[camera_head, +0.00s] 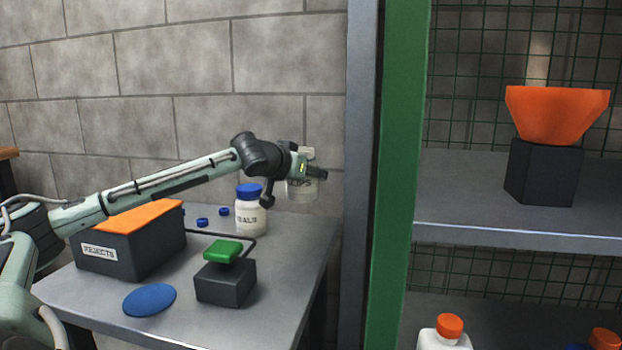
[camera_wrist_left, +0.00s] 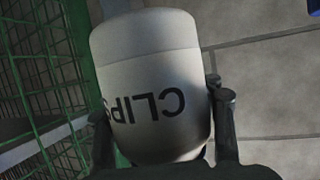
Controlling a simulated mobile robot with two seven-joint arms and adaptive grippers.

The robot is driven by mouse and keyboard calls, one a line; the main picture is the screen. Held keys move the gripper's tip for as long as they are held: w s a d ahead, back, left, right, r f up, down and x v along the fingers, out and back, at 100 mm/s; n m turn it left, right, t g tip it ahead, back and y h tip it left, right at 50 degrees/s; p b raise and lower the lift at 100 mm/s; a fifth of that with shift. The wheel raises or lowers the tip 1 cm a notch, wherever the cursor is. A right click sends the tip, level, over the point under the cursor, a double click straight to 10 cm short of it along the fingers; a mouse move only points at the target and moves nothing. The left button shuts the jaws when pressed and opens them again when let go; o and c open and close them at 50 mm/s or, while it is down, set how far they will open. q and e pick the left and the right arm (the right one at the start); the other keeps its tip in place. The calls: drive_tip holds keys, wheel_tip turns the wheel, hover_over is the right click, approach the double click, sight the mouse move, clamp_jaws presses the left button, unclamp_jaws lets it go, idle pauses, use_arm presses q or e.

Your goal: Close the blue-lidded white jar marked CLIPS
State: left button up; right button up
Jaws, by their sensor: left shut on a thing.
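The white jar marked CLIPS (camera_head: 300,187) is at the back right of the table in the head view, partly hidden by my left gripper (camera_head: 318,173). It fills the middle of the left wrist view (camera_wrist_left: 150,80), with its lettering upside down there. My left gripper is shut on the jar, with its fingers on either side. Two small blue caps, one nearer (camera_head: 202,222) and one farther (camera_head: 224,211), lie on the table. My right gripper is out of view.
A blue-lidded SEALS jar (camera_head: 250,215) stands on the table (camera_head: 240,318) near my left arm. A REJECTS box (camera_head: 120,250), a blue disc (camera_head: 149,300) and a green-topped block (camera_head: 225,285) are nearer. A green post (camera_head: 404,150) and shelves (camera_head: 515,230) stand right.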

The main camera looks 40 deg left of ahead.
use_arm(q)
drive_tip(key=o, duration=0.7)
clamp_jaws()
drive_tip(key=shift+r, duration=0.1)
